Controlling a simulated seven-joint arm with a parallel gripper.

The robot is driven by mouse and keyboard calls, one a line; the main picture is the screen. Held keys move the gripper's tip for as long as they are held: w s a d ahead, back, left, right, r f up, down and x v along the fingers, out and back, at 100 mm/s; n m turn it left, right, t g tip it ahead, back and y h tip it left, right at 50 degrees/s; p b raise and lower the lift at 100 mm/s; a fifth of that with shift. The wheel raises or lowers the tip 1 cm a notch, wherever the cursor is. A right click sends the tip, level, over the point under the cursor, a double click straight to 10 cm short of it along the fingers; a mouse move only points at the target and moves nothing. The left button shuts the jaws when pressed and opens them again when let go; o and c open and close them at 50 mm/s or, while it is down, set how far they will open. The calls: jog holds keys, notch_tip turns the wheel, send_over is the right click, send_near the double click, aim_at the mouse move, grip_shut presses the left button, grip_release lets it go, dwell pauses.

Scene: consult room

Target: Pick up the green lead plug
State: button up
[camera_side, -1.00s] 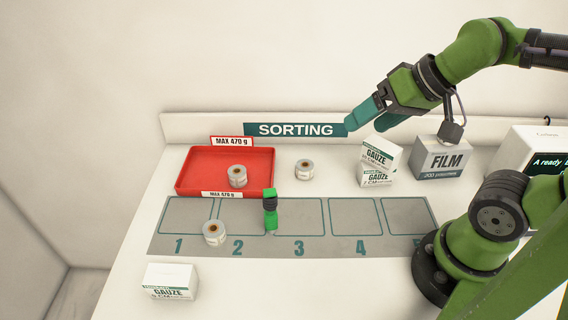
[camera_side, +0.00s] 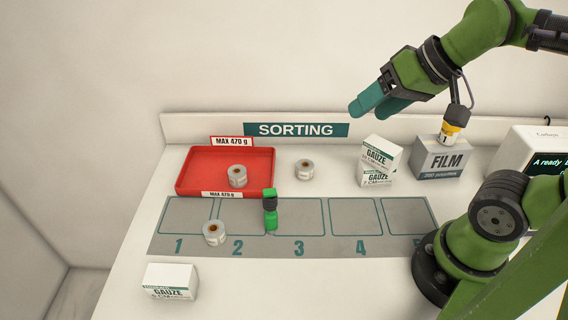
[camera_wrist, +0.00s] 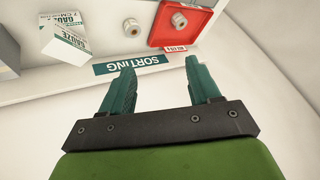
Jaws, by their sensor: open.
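The green lead plug (camera_side: 270,212), with a dark band near its top, stands upright on the grey mat at the border between squares 2 and 3. My gripper (camera_side: 372,104) is in the air above the back of the table, up and to the right of the plug, with teal fingers. In the wrist view my gripper (camera_wrist: 160,78) has its two fingers spread apart with nothing between them. The plug does not show in the wrist view.
A red tray (camera_side: 188,184) holds one roll. Other rolls stand behind the mat (camera_side: 300,247) and on it. Gauze boxes (camera_side: 379,160) and a film box (camera_side: 441,158) stand at the back right. Another gauze box (camera_side: 170,281) is front left. A sorting sign (camera_side: 296,130) lines the back.

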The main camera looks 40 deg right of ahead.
notch_tip(320, 180, up, 3)
jog(key=m+y, duration=1.4)
jog(key=m, duration=0.4)
send_over(270, 195)
jog(key=v, duration=0.6)
jog(key=f, duration=0.1)
notch_tip(270, 195, down, 20)
jog(key=m, duration=0.1)
jog(key=w+x, duration=0.1)
jog(key=x, duration=0.6)
jog(key=shift+f, duration=0.2)
jog(key=shift+w+a, duration=0.1)
jog(key=shift+w, duration=0.05)
